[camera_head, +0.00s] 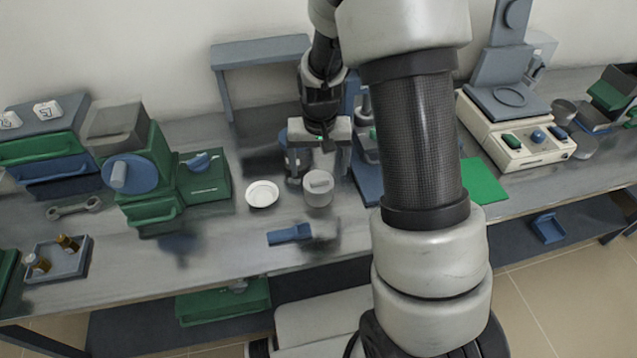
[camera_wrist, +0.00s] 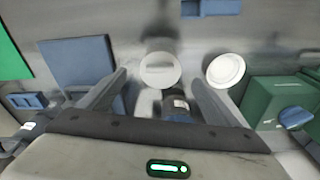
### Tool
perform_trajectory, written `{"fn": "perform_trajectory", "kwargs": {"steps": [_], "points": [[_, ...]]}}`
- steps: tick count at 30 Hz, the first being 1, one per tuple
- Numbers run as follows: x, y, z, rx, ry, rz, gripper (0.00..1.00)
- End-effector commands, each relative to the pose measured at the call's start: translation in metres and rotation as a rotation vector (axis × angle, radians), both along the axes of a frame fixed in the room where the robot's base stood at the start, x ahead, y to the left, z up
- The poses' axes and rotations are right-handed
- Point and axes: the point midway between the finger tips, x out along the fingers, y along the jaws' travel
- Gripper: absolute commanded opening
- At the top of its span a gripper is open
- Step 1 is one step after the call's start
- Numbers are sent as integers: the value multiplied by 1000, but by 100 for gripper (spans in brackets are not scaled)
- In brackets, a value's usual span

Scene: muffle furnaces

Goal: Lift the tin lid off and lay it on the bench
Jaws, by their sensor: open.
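The tin (camera_head: 318,195) is a pale grey cylinder standing on the bench (camera_head: 225,245). Its round lid (camera_head: 319,181) is on top and has a raised bar across it. In the wrist view the lid (camera_wrist: 160,69) shows from above, just beyond and between the fingers. My gripper (camera_head: 319,170) is open and empty, pointing down behind the tin in the head view. The fingers look apart from the lid; their exact height above it I cannot tell. A white round dish (camera_head: 262,194) lies left of the tin, and it also shows in the wrist view (camera_wrist: 225,70).
A small blue block (camera_head: 289,234) lies in front of the tin. A dark labelled bottle (camera_wrist: 176,106) stands between the fingers. Green boxes (camera_head: 204,180) stand to the left, a blue plate (camera_head: 368,182) to the right.

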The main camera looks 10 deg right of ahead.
Motion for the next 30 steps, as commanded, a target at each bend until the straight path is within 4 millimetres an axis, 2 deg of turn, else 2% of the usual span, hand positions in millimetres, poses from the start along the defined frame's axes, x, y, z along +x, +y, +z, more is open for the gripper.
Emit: {"fn": "perform_trajectory", "kwargs": {"steps": [5, 12, 21, 22, 27, 30], "points": [[2, 0, -14, -1, 1, 0, 85], [8, -1, -48, -1, 1, 0, 85], [9, -1, -54, -1, -2, 1, 85], [9, 0, -54, -1, -2, 1, 83], [9, 0, -54, 0, -1, 1, 54], [9, 0, -54, 0, -1, 1, 41]]}}
